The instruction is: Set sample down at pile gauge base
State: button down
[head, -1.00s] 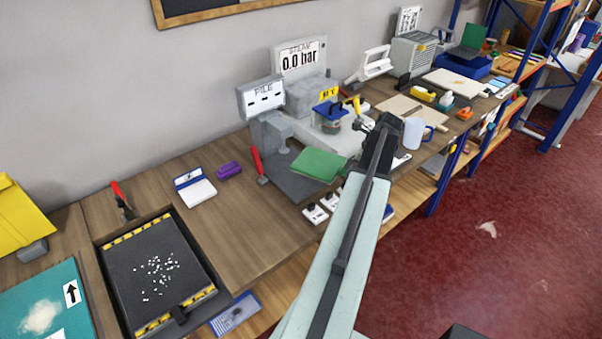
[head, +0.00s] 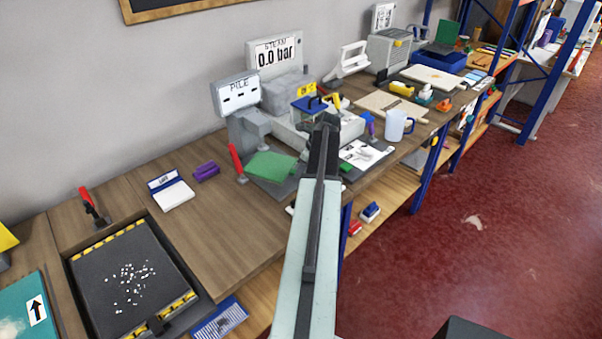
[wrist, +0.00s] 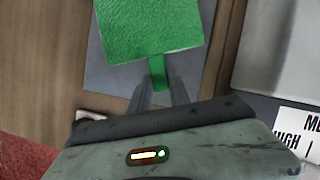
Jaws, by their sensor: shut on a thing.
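The sample is a green square pad (head: 270,167) with a narrow tab; it shows large in the wrist view (wrist: 150,28). My gripper (wrist: 159,83) is shut on the tab, with a finger on each side. In the head view my arm hides the fingers. The pile gauge (head: 237,93), a grey device marked PILE, stands at the back left of the sample. The sample lies over its flat dark grey base (head: 284,188), which also shows in the wrist view (wrist: 106,78). I cannot tell whether the sample touches the base.
A red lever (head: 236,160) stands close at the sample's left. The steam unit (head: 275,55) is behind, and a white mug (head: 397,126) is to the right. A purple block (head: 206,172) and a blue-and-white pad (head: 171,190) lie left, with bare wood around them.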

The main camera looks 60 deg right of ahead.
jog(key=c, duration=1.6)
grip_release()
jog(key=shift+f, duration=0.1)
jog(key=o, duration=0.4)
jog(key=p+v, duration=1.1)
jog(key=v, duration=0.1)
